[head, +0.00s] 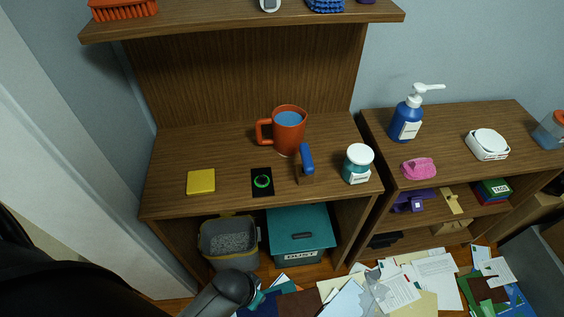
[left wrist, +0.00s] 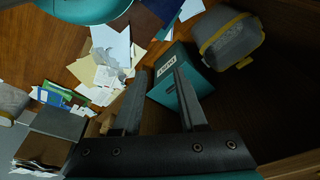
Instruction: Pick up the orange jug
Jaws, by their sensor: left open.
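The orange jug (head: 289,138) stands upright on the wooden desk top in the head view, towards the back, with its handle to the left. Blue shows inside its open top. The jug is not in the left wrist view. My left gripper (left wrist: 156,82) is open in the left wrist view, with nothing between its fingers. It faces the low area with the teal dust bin (left wrist: 180,85) and the floor papers. In the head view only part of my left arm shows at the bottom, well below the jug. My right gripper is not in view.
A blue-handled tool (head: 306,160) stands just right of the jug. A white-lidded jar (head: 358,164), a black pad with a green ring (head: 262,182) and a yellow block (head: 201,182) share the desk top. An upper shelf (head: 240,20) overhangs it. Papers (head: 400,285) litter the floor.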

